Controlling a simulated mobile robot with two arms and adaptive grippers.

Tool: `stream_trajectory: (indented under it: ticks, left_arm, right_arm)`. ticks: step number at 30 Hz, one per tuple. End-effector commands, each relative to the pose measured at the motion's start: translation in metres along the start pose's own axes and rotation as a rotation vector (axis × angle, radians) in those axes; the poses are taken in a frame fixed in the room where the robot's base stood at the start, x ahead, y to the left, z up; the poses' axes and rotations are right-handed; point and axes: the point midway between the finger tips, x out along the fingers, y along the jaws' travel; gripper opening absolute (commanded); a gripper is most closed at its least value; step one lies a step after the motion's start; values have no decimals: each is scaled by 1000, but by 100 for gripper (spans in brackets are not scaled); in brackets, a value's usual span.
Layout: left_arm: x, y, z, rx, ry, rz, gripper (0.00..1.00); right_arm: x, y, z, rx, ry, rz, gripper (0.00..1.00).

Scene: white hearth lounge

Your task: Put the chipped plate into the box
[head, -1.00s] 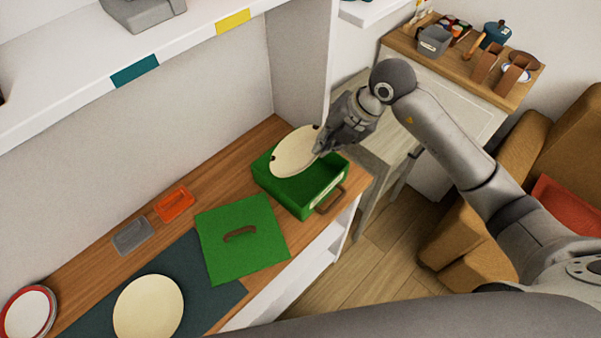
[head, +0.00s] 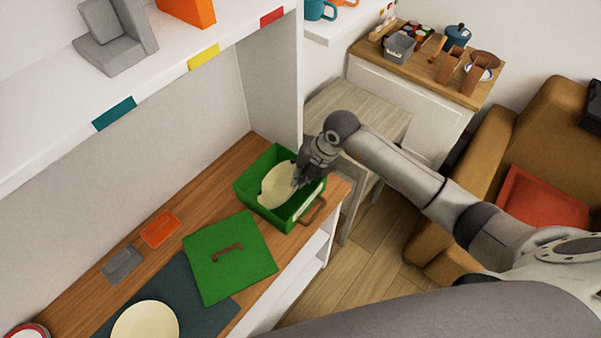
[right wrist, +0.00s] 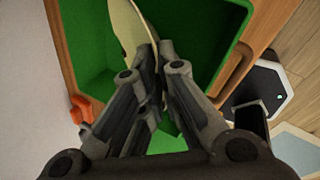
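The chipped plate (head: 277,186) is cream, with dark notches in its rim. It is tilted, its lower part inside the open green box (head: 243,194). My right gripper (head: 299,183) is shut on the plate's right edge, at the box's right side. In the right wrist view the plate (right wrist: 128,28) shows edge-on at the fingertips (right wrist: 157,50), above the green floor of the box (right wrist: 200,45). The fingers hide part of the plate, and I cannot tell whether it touches the floor. My left gripper is not in view.
The green lid (head: 215,270) with a brown handle lies left of the box. Another cream plate (head: 145,322) lies on the dark mat (head: 205,295). Small orange (head: 160,230) and grey (head: 122,264) trays lie behind the lid. A white shelf (head: 140,85) overhangs the counter.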

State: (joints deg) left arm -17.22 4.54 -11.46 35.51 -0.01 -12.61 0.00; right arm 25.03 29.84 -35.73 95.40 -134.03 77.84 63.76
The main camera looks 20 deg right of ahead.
Motion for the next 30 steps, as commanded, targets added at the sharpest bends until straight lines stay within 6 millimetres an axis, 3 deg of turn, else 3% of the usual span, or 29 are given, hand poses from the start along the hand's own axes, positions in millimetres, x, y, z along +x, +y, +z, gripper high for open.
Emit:
stream_trajectory:
  ticks: [5,6,11,23,30]
  left_arm:
    - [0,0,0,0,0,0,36]
    - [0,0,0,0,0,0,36]
    - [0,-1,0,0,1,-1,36]
    - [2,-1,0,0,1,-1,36]
    - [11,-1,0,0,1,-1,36]
  right_arm:
    - [1,0,0,-1,0,0,0]
    - [1,-1,0,0,1,-1,9]
    - [1,-1,0,0,0,-1,27]
    - [-6,0,1,-1,-3,0,27]
    - [-45,-1,2,-2,-5,1,27]
